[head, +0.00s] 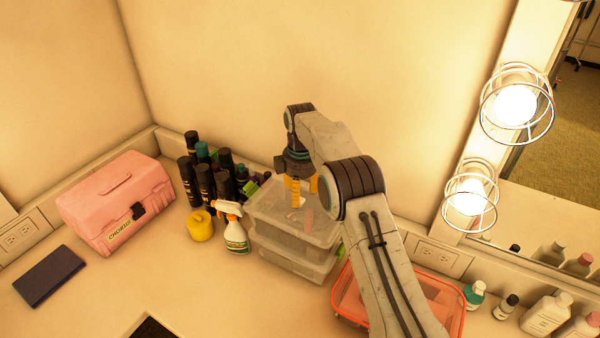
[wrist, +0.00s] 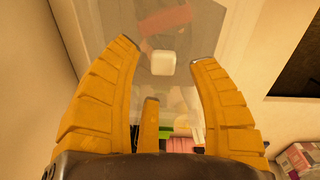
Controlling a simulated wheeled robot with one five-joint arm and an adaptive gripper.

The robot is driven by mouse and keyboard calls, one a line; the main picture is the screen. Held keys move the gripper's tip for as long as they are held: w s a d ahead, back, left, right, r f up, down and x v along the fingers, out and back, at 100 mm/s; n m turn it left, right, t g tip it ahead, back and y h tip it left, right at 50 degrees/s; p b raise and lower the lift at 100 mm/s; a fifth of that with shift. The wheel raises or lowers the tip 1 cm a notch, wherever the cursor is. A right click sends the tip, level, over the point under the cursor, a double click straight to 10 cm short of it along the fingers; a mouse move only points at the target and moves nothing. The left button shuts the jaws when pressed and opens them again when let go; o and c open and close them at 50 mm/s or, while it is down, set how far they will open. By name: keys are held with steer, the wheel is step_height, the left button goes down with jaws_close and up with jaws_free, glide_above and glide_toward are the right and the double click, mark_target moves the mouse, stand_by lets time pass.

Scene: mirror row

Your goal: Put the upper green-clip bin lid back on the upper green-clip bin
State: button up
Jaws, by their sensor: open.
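Two clear bins are stacked against the back wall, and the upper green-clip bin (head: 268,222) is on top. Green clips show at its left and right sides. My gripper (head: 301,188) is above the stack, pointing down, with its yellow fingers open and empty. In the wrist view, a white square knob (wrist: 162,63) lies between the spread fingertips, apart from them. It appears to sit on a clear sheet, likely the upper green-clip bin lid (wrist: 195,28). Its edges are hard to make out, so I cannot tell how it lies on the bin. Green and pink things show below it.
A spray bottle (head: 235,236), a yellow pot (head: 200,226) and several dark bottles (head: 188,180) crowd the bins' left side. A red-rimmed tray (head: 440,289) is at right, partly behind my arm. A pink case (head: 116,203) stands left. The front counter is mostly bare.

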step_height(320, 180, up, 9)
steer(key=shift+s, duration=0.25)
steer(key=shift+r, duration=0.2)
stand_by(1.1)
